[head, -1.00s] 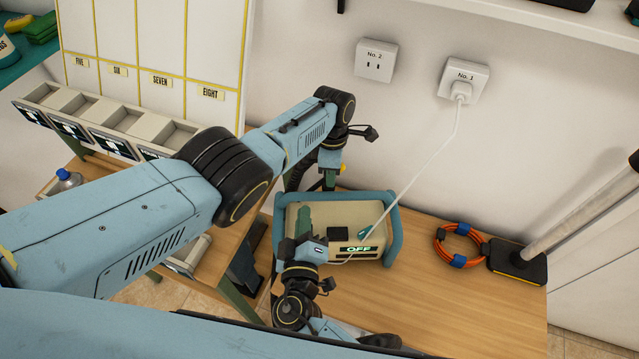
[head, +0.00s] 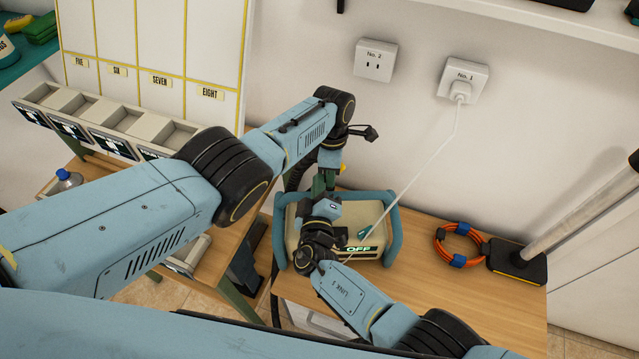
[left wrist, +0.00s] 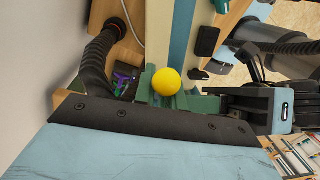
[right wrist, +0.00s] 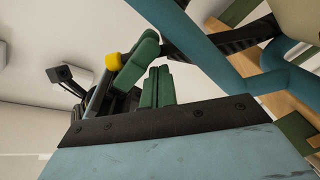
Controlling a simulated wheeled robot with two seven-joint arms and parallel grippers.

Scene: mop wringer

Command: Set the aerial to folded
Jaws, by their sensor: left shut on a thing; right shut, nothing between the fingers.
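The radio (head: 292,228), a cream box with blue side handles, stands on the wooden bench with its display reading OFF (head: 358,249). A yellow ball tip (left wrist: 166,81), apparently the aerial's end, sits at my left gripper's green fingers (left wrist: 180,101); it also shows in the head view (head: 343,168) and the right wrist view (right wrist: 113,59). My left gripper is shut on what looks like the aerial, behind the radio's left part. My right gripper (right wrist: 158,72) is shut and empty, close to the left fingers. The aerial's rod and base are mostly hidden by my arms.
A white cord runs from the No. 1 socket (head: 464,82) down across the radio's front. The No. 2 socket (head: 375,60) is empty. An orange cable coil (head: 460,243) and a black post base (head: 514,262) are right of the radio. The bench's front right is clear.

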